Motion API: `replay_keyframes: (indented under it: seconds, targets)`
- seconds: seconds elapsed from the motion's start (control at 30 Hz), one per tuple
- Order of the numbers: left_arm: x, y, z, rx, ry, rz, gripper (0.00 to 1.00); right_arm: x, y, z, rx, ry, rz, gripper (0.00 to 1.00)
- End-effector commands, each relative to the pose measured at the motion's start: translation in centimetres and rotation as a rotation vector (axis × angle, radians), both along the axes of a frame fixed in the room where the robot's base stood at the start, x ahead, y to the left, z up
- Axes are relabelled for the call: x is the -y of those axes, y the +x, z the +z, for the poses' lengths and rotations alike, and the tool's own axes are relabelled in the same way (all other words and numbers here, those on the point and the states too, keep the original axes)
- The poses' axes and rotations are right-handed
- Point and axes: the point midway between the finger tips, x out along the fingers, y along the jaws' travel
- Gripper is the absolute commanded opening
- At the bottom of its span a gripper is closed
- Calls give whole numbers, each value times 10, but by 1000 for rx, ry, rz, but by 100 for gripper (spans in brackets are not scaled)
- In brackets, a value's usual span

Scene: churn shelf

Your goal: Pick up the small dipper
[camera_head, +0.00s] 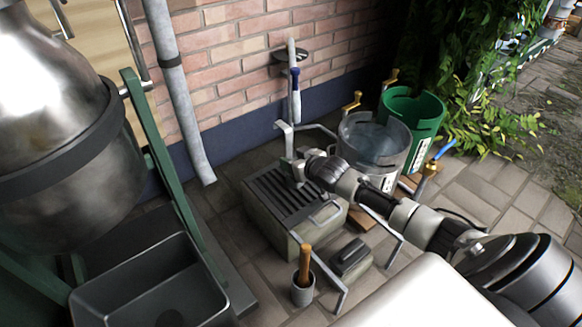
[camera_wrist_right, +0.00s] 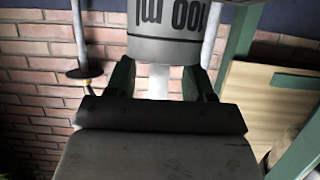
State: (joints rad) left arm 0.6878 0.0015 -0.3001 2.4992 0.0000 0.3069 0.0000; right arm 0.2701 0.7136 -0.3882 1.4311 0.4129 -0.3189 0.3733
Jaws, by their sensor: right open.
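The small dipper shows in the right wrist view as a pale grey cup (camera_wrist_right: 165,45) with upside-down "100 ml" lettering. Its light, narrow handle (camera_wrist_right: 158,86) shows between my two dark green fingers. My right gripper (camera_wrist_right: 162,80) is open, with one finger on each side of the handle; I cannot tell if either touches it. In the head view my right gripper (camera_head: 297,168) is low over the slatted block, and the dipper there is hard to make out beside it. My left gripper is not in view.
A slatted grey block (camera_head: 285,195) stands below my right gripper. A clear bucket of water (camera_head: 372,150) and a green bucket (camera_head: 425,115) stand to the right. A small pot with a wooden handle (camera_head: 303,292) stands in front. A metal churn (camera_head: 50,110) fills the left.

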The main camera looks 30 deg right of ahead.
Motion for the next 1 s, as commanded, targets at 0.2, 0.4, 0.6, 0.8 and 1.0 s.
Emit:
replay_keyframes:
  seconds: [0.2, 0.4, 0.6, 0.8, 1.0]
  targets:
    - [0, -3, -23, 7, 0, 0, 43, -2, 22, -12, 1, 0, 0, 53]
    - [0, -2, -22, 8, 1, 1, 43, -2, 24, -11, -1, 1, 0, 53]
    - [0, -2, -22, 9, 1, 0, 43, -2, 24, -11, -1, 1, 0, 36]
    - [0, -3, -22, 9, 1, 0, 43, -2, 23, -11, -2, 0, 0, 6]
    - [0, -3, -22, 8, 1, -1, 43, -2, 23, -12, -4, 0, 0, 0]
